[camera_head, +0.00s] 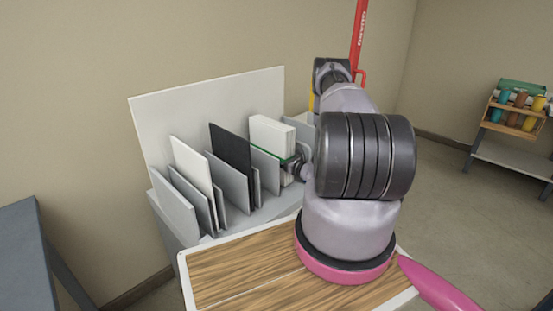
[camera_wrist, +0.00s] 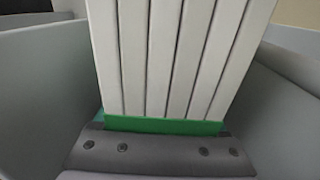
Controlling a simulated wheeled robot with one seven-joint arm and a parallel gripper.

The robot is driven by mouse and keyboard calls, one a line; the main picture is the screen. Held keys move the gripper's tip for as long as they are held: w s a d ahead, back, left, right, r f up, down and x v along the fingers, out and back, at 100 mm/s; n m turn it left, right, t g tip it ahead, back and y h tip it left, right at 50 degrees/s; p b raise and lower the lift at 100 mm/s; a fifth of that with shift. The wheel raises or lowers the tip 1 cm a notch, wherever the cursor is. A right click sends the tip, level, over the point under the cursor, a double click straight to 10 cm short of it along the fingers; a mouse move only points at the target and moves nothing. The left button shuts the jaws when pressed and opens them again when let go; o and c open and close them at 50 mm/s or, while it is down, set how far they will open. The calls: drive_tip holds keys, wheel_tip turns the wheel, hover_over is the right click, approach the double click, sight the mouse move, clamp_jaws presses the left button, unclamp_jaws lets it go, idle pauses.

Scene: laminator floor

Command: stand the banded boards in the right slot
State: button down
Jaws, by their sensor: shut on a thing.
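The banded boards (camera_head: 271,134) are a stack of white boards with a green band (camera_head: 272,154). They stand roughly upright at the right end of the grey rack (camera_head: 262,215), in the right slot between two grey dividers. In the wrist view the boards (camera_wrist: 170,60) fan upward side by side, with the green band (camera_wrist: 165,126) across them just above the dark grey jaw. My gripper (camera_head: 291,166) is shut on the boards from the right front; it also shows in the wrist view (camera_wrist: 162,150). The boards' lower edge is hidden, so I cannot tell whether they touch the slot floor.
A white board (camera_head: 193,165) and a black board (camera_head: 230,150) stand in the rack's other slots. A pale back panel (camera_head: 205,110) rises behind. A wood-topped table (camera_head: 235,270) lies in front. A shelf with coloured bottles (camera_head: 520,110) stands far right, beyond open floor.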

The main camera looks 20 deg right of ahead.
drive_tip(key=shift+f, duration=0.25)
drive_tip(key=shift+f, duration=0.15)
unclamp_jaws()
drive_tip(key=shift+s, duration=0.1)
drive_tip(key=v, duration=1.2)
